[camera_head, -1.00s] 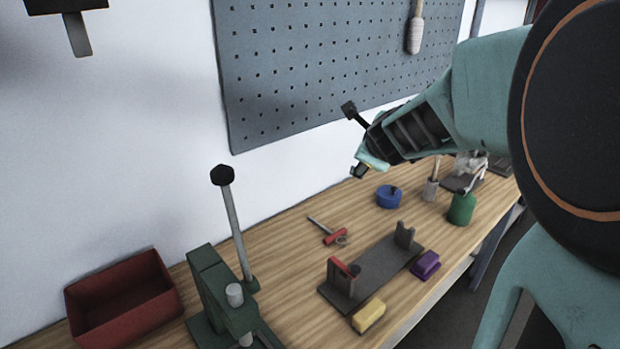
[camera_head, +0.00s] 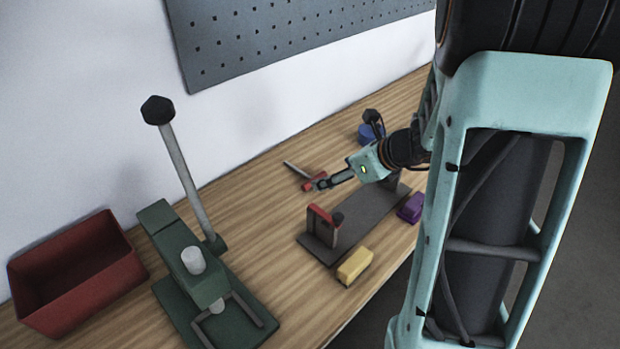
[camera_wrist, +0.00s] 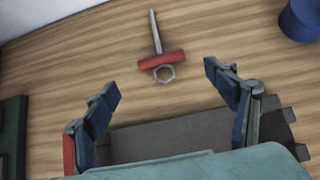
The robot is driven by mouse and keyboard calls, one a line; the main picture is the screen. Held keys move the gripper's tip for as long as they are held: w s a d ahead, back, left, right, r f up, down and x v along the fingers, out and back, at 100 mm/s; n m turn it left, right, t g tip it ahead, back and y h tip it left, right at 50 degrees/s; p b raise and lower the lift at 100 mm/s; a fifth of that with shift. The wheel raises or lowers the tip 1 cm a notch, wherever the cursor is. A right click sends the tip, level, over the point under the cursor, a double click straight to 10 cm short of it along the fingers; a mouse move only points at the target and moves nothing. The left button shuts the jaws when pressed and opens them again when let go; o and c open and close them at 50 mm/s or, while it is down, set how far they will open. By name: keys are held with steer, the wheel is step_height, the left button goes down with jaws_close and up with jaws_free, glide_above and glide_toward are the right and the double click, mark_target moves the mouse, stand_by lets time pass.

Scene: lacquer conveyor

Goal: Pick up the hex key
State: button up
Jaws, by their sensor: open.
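The hex key lies flat on the wooden workbench. In the wrist view it has a grey shaft pointing away, a red crossbar handle (camera_wrist: 161,60) and a grey hexagonal ring at its near end. In the head view its shaft and part of the red handle (camera_head: 308,186) show, while my gripper covers the ring end. My gripper (camera_head: 324,183) is open and empty, pointing down-left at the handle end. In the wrist view its two fingers (camera_wrist: 161,81) stand wide apart, with the ring just beyond and between the fingertips. I see no contact.
A dark stand (camera_head: 352,222) with a red-topped upright lies close below my gripper. A yellow block (camera_head: 354,266), a purple block (camera_head: 411,208) and a blue round item (camera_head: 367,133) are near. A green lever press (camera_head: 180,250) and a red bin (camera_head: 127,275) stand left.

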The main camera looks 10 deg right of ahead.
mark_target(319, 176)
steer(key=b+x, duration=0.1)
steer(key=x, duration=0.7)
steer(key=c, duration=1.3)
steer(key=shift+r, duration=0.1)
steer(key=shift+r, duration=0.25)
steer(key=r, duration=0.1)
steer(key=r+p, duration=0.1)
steer(key=r, duration=0.1)
steer(key=shift+s+d+r, duration=0.15)
steer(key=shift+d+r, duration=0.05)
steer(key=shift+d, duration=0.1)
steer(key=d+v, duration=0.1)
steer(key=v, duration=0.4)
steer(key=f+p+v, duration=0.1)
steer(key=v, duration=0.4)
steer(key=s+d+f+p+v, duration=0.1)
steer(key=v, duration=0.4)
steer(key=shift+s+d+r, duration=0.1)
steer(key=shift+s+d, duration=0.05)
steer(key=shift+d, duration=0.3)
